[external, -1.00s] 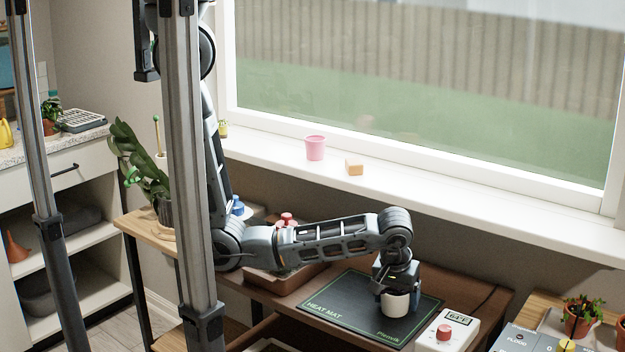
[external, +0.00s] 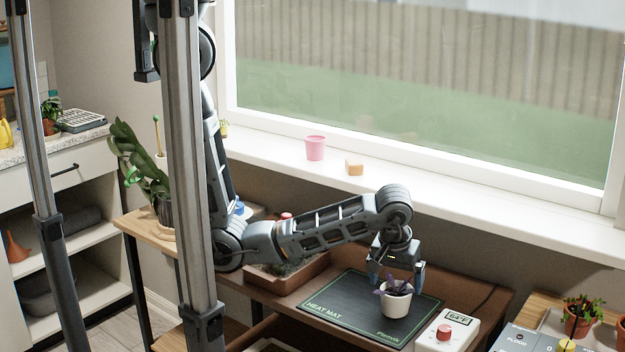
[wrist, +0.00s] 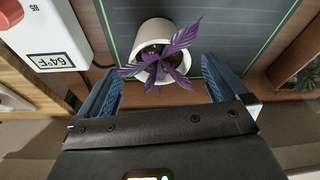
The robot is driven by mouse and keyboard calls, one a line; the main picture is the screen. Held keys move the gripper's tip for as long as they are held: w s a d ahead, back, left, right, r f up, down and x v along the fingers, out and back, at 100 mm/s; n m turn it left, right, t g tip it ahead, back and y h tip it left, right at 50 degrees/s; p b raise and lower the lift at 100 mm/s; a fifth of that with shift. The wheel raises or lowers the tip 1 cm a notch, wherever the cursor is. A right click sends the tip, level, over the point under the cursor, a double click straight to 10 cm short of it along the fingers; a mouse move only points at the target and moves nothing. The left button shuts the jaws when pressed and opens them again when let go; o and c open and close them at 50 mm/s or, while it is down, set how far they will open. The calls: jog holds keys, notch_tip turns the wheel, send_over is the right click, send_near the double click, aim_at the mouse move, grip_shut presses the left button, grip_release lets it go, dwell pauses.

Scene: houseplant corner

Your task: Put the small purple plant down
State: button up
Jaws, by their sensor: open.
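The small purple plant (external: 396,287) is in a white pot (external: 396,302) that stands upright on the dark heat mat (external: 345,308), near its right part. In the wrist view the purple leaves (wrist: 165,58) spread over the rim of the white pot (wrist: 153,32). My gripper (external: 397,282) is open just above the pot, with its fingers apart on either side of the plant. In the wrist view the blue fingers of my gripper (wrist: 162,88) are spread, with nothing between their tips but leaves near them.
A white thermostat box (external: 447,330) with a red knob stands right of the mat. A brown tray (external: 290,280) lies left of it. A pink pot (external: 315,148) and an orange block (external: 354,167) sit on the windowsill. The mat's left part is bare.

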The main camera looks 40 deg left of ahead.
jog(key=v, duration=0.6)
jog(key=shift+p, duration=0.45)
jog(key=shift+w, duration=0.1)
jog(key=a+f+m+t+h+p, duration=0.1)
jog(key=a+f+m+t+h, duration=0.1)
jog(key=a, duration=0.6)
jog(key=a+f+m+t+h+p, duration=0.1)
jog(key=a+f+t+h+p, duration=0.15)
jog(key=a, duration=0.45)
jog(key=s+a+r+t+y, duration=0.2)
jog(key=s+a+r, duration=0.4)
jog(key=a+r, duration=0.3)
jog(key=s+a+r+t+y+p, duration=0.1)
jog(key=s+a+r+t, duration=0.4)
jog(key=a+r, duration=0.4)
jog(key=shift+s+r+n+y, duration=0.4)
jog(key=shift+s+r, duration=0.15)
jog(key=shift+s, duration=0.3)
jog(key=shift+a, duration=0.1)
